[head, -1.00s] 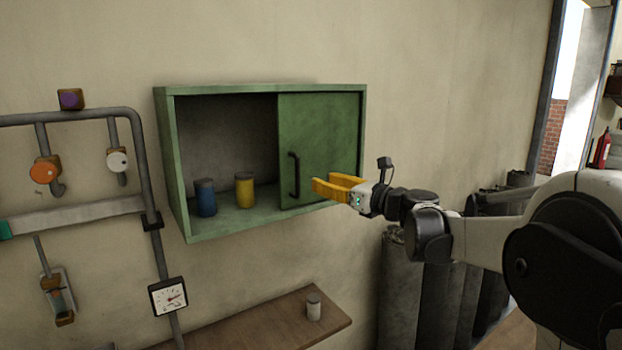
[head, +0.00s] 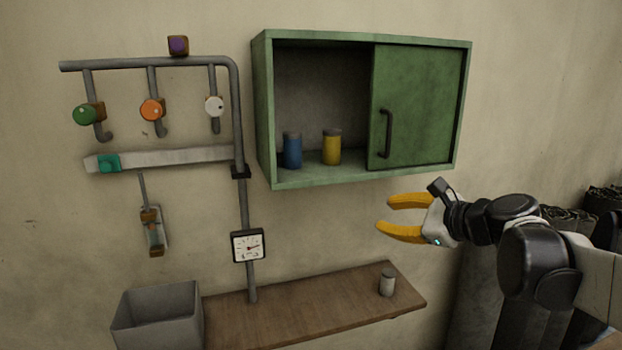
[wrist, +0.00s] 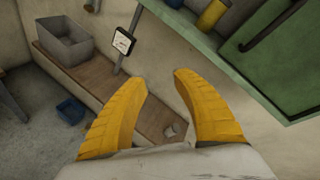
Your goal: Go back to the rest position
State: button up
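My gripper (head: 384,215), with yellow fingers, is open and empty. In the head view it hangs in the air below the right part of the green cabinet (head: 262,110) and above the right end of the wooden shelf. The cabinet's sliding door (head: 425,105) covers its right half; the left half is open. A blue jar (head: 292,151) and a yellow jar (head: 331,148) stand inside the open half. In the wrist view the fingers (wrist: 162,85) are spread apart with nothing between them but the shelf (wrist: 88,80) further down.
A small pale jar (head: 387,285) stands on the shelf below my gripper. A grey bin (head: 157,318) is at the shelf's left. Pipes with knobs, a lever and a gauge (head: 247,246) are on the wall to the left. Dark rolls (head: 572,218) stand at the right.

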jog(key=s+a+f+n+g+h+b, duration=0.1)
jog(key=s+a+f+n+g+b, duration=0.1)
jog(key=s+f+n+b, duration=0.6)
jog(key=s+a+f+n+g+h+b, duration=0.15)
jog(key=s+f, duration=0.45)
jog(key=f, duration=0.6)
jog(key=s+d+f+n+h+b, duration=0.2)
jog(key=s+f+n+b, duration=0.2)
jog(key=f, duration=0.5)
jog(key=s+d+f+n+g+h+b, duration=0.1)
jog(key=s+d+f+n+h+b, duration=0.1)
jog(key=s+f+n+b, duration=0.3)
jog(key=s+f+n+h, duration=0.1)
jog(key=s+f+n, duration=0.1)
jog(key=s+f, duration=0.1)
jog(key=shift+f+n, duration=0.35)
jog(key=shift+f, duration=0.25)
